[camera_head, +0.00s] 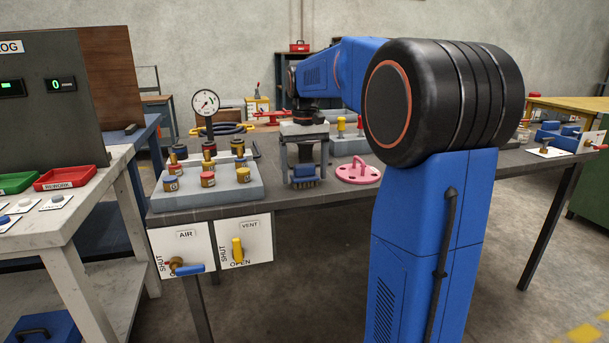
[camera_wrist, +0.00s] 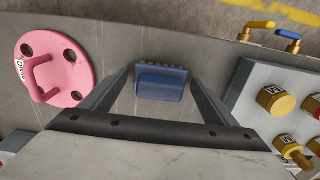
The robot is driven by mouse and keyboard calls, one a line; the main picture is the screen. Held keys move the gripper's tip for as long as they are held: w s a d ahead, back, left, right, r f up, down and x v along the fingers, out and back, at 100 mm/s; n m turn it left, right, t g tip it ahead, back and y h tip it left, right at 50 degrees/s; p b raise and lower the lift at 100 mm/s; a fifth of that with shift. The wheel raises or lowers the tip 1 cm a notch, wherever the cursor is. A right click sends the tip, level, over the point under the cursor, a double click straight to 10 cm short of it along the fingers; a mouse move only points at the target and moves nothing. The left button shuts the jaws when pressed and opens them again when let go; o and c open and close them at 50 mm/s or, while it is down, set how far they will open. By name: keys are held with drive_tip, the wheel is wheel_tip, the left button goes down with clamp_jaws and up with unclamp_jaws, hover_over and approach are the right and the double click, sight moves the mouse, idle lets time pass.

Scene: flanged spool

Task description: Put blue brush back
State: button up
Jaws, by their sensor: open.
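The blue brush (camera_head: 305,172) has a blue block-shaped back and a row of dark bristles. It appears to rest on the grey bench top near the front edge. In the wrist view the brush (camera_wrist: 161,84) lies between my two fingertips, with bare bench showing on either side of it. My gripper (camera_head: 304,177) points down over the brush, one finger on each side, open. It also shows in the wrist view (camera_wrist: 160,74), and neither finger clearly touches the brush. No holder marked for the brush can be made out.
A pink round plate with a handle (camera_head: 358,172) lies right of my gripper. A grey block with several coloured caps (camera_head: 207,191) and a pressure gauge (camera_head: 206,102) stand to the left. AIR and VENT valve panels (camera_head: 183,251) hang at the bench front.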

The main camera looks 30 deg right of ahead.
sight(304, 165)
wheel_tip(304, 165, up, 11)
drive_tip(key=shift+r, duration=0.15)
drive_tip(key=s+a+f+n+t, duration=0.1)
drive_tip(key=s+a+f, duration=0.4)
drive_tip(key=s+f, duration=0.3)
drive_tip(key=s+a+f+n+t, duration=0.1)
drive_tip(key=s+a+f+t, duration=0.1)
drive_tip(key=s+a+f, duration=0.3)
drive_tip(key=s+a+f+n+t, duration=0.1)
drive_tip(key=s+a+f, duration=0.4)
drive_tip(key=s+f, duration=0.6)
drive_tip(key=s, duration=0.6)
drive_tip(key=shift+a+f+t, duration=0.35)
drive_tip(key=shift+a+t, duration=0.05)
drive_tip(key=shift+s, duration=0.1)
